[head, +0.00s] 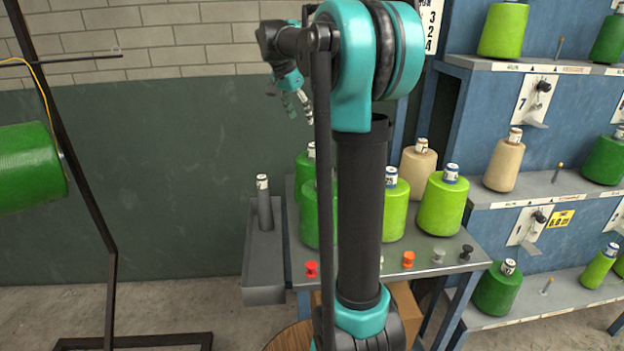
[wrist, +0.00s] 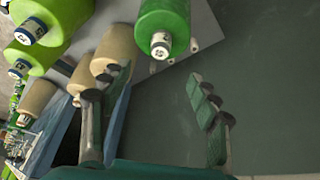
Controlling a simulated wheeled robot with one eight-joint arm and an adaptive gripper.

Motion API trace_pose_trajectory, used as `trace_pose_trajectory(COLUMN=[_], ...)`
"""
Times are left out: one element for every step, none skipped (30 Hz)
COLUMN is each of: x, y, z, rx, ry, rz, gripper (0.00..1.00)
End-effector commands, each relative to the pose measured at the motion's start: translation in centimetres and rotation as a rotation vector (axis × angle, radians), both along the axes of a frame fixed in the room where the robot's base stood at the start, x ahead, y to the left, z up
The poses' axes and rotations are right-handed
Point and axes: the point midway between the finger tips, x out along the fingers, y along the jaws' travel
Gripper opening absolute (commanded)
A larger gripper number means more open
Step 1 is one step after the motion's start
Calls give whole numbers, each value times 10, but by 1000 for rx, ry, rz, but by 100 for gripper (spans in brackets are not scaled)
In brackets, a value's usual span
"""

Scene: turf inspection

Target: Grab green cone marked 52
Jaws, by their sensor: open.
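Several yarn cones with number caps stand on a grey table. In the head view these include a darker green cone (head: 304,172) at the back left, a green cone (head: 310,222) partly behind my arm, and lime cones (head: 395,212) (head: 442,207). Their cap numbers are too small to read surely, so I cannot tell which is 52. In the wrist view a green cone (wrist: 168,18) is at the top, beyond my fingers, its cap facing me. My gripper (wrist: 165,90) is open and empty; it also shows in the head view (head: 298,104), above the table's left side.
A beige cone (head: 418,165) stands at the table's back. Small coloured pegs (head: 408,259) line its front edge. A grey cone (head: 264,205) stands in a narrow tray at left. Blue shelves (head: 455,110) with more cones are at right. The green wall (head: 170,190) is behind.

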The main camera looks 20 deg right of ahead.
Motion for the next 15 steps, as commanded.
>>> trace_pose_trajectory(x=[2, 3, 5, 6, 7, 8, 9, 10, 12, 13, 14, 15, 16, 16, 17], y=[-4, -6, -9, -12, -13, -16, -18, -20, -23, -25, -27, -29, -30, -31, -33], z=[-10, -16, -23, -29, -34, -41, -47, -53, -60, -65, -70, -76, -79, -83, -87], rx=[0, 0, 0, 0, 0, 0, 0, 0, 0, 0, 0, 0, 0, 0, 0], ry=[0, 0, 0, 0, 0, 0, 0, 0, 0, 0, 0, 0, 0, 0, 0], rz=[-1, -1, -1, -1, -1, -1, -1, -1, -1, -1, -1, -1, 0, 0, 0], gripper=[61, 61, 61, 61, 61, 61, 61, 61, 61, 61, 61, 61, 61, 61, 61])
